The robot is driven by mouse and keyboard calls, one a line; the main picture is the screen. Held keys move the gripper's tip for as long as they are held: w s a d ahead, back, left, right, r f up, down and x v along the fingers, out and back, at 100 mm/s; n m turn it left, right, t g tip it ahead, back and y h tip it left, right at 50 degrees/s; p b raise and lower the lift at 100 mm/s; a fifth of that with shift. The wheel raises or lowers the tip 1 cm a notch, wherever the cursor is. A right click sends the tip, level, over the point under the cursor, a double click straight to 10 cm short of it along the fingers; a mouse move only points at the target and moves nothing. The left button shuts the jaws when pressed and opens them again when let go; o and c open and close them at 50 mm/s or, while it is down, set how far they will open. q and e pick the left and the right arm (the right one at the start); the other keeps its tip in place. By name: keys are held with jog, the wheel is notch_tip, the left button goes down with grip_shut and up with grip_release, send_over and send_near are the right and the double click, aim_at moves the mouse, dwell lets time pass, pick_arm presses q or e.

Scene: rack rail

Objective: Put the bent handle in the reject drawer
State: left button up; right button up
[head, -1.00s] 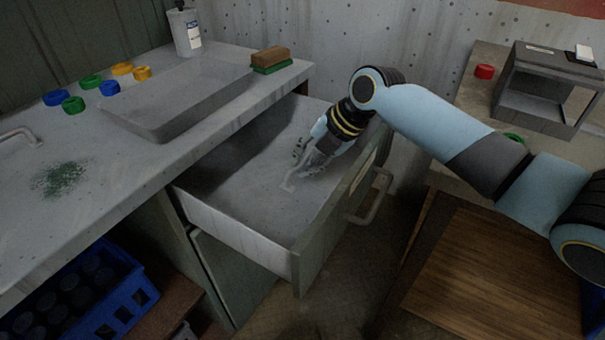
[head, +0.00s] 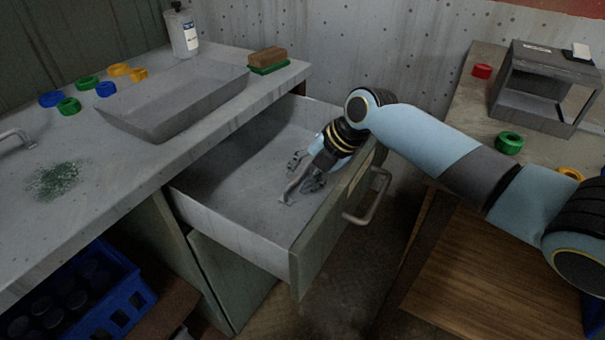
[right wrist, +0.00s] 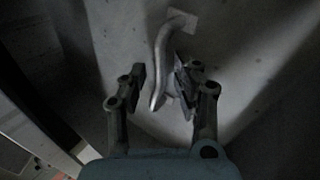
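The bent handle (head: 293,190), a grey metal bar with a crooked shape, is inside the open drawer (head: 232,226), low over or on its floor. I cannot tell for sure whether it touches the floor. In the right wrist view the handle (right wrist: 161,62) lies between the two fingers, its flat foot pointing away. My right gripper (head: 305,172) reaches down into the drawer. Its fingers (right wrist: 163,82) are open, with a visible gap between the left finger and the handle. My left gripper is out of view.
The drawer front with its pull (head: 370,198) stands close to my right arm. A grey tray (head: 170,100), coloured rings and a brush (head: 268,60) are on the left counter. A blue crate (head: 120,305) is below. A box-like frame (head: 545,85) stands on the right bench.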

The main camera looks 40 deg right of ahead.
jog(key=shift+r, duration=0.15)
jog(key=p+v, duration=0.1)
jog(key=v, duration=0.6)
jog(key=shift+s+r, duration=0.15)
jog(key=shift+s, duration=0.05)
